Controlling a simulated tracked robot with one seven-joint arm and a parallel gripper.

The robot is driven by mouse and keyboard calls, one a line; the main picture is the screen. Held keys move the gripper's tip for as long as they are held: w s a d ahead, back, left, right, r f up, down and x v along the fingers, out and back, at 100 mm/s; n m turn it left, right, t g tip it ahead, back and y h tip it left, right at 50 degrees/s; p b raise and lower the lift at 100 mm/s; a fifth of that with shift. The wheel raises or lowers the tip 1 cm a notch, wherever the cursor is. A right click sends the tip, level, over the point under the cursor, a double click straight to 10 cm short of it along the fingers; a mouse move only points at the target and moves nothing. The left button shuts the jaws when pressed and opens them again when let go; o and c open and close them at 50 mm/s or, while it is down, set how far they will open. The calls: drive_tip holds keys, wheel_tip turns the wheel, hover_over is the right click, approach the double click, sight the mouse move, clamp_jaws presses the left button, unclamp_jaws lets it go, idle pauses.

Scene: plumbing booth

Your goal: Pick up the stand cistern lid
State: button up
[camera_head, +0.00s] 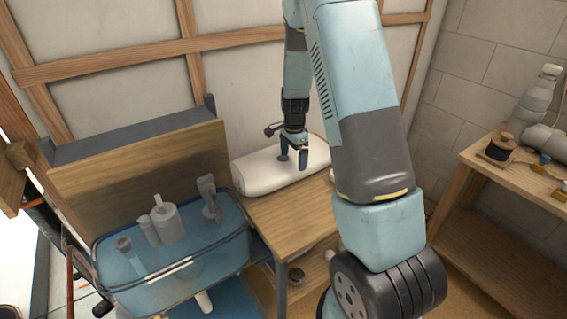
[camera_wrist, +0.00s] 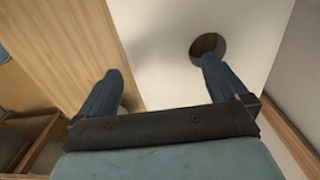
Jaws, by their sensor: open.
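The stand cistern lid is a long white slab (camera_head: 262,172) lying on a wooden stand (camera_head: 287,207) against the back wall. In the wrist view the white lid (camera_wrist: 185,20) fills the middle, with a round dark hole (camera_wrist: 205,45) in its top. My gripper (camera_head: 293,160) points down at the lid and is open and empty. In the wrist view my gripper (camera_wrist: 165,72) has its right finger overlapping the hole's lower edge and its left finger past the lid's side, over the wood. I cannot tell whether the right finger is inside the hole.
A blue translucent tub (camera_head: 215,262) with several grey plumbing parts stands left of the stand, before a wooden panel. A wooden shelf unit (camera_head: 520,178) at right holds grey fittings and a dark spool (camera_head: 500,147). The stand's front top is clear.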

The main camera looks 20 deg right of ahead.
sight(294, 167)
drive_tip(key=shift+s+f, duration=0.15)
drive_tip(key=shift+f, duration=2.55)
drive_tip(key=shift+r, duration=0.1)
drive_tip(key=c, duration=1.6)
drive_tip(key=shift+o, duration=0.2)
drive_tip(key=shift+s+r, duration=0.15)
drive_tip(key=shift+r, duration=0.35)
wheel_tip(294, 167, up, 11)
drive_tip(key=s+d, duration=0.2)
drive_tip(key=s, duration=0.7)
drive_tip(key=s+d, duration=0.3)
drive_tip(key=s, duration=0.7)
drive_tip(key=shift+d+f, duration=0.2)
drive_tip(key=shift+f, duration=0.05)
